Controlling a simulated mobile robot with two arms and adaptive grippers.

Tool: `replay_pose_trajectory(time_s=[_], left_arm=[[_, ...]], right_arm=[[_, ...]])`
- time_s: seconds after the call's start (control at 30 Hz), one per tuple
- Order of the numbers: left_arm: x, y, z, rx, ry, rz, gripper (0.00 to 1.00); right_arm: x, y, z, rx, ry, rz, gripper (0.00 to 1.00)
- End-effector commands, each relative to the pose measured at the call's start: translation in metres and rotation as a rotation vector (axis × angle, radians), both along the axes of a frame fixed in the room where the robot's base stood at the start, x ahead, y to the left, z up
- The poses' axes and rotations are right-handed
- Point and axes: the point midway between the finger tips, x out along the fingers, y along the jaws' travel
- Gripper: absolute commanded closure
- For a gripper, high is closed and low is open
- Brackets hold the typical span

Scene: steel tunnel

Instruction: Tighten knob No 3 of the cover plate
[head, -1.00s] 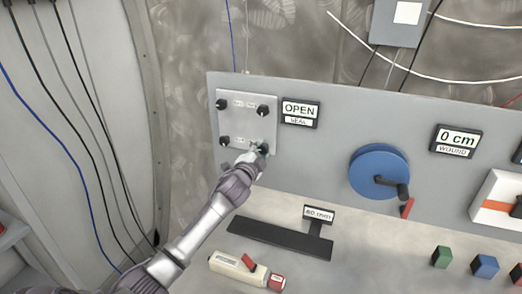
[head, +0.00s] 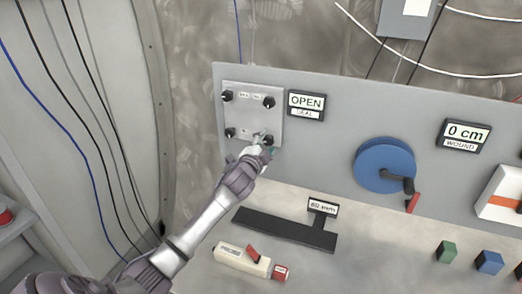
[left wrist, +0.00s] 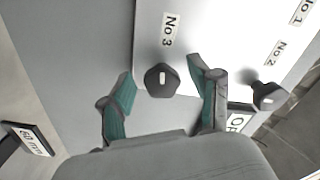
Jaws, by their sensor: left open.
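The cover plate (head: 252,113) is a light grey square with a black knob at each corner, mounted on a grey panel. Knob No 3 (left wrist: 162,80) is dark with a pale mark on top, beside its "No 3" label in the left wrist view. In the head view it is the lower right knob (head: 269,140), partly covered by my gripper. My left gripper (left wrist: 168,88) is open, with one green-padded finger on either side of knob No 3, apart from it. Knob No 2 (left wrist: 268,95) stands to the right in the wrist view. My right gripper is not in view.
An "OPEN / SEAL" sign (head: 306,105) is right of the plate. A blue crank wheel (head: 384,165) is farther right.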

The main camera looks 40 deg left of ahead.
Motion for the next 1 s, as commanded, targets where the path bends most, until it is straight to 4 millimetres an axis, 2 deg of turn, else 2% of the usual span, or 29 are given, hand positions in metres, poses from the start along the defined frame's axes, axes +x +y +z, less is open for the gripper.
replay_pose_trajectory(time_s=[0.5, 0.7, 1.0], left_arm=[[-0.093, -0.023, -0.001, 0.002, 0.002, -0.001, 0.37], [-0.11, -0.026, -0.001, 0.001, 0.002, 0.0, 0.37], [-0.112, -0.027, 0.0, 0.001, 0.0, 0.0, 0.37]], right_arm=[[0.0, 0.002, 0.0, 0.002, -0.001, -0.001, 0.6], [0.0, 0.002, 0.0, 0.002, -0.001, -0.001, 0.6], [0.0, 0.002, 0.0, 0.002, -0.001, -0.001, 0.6]])
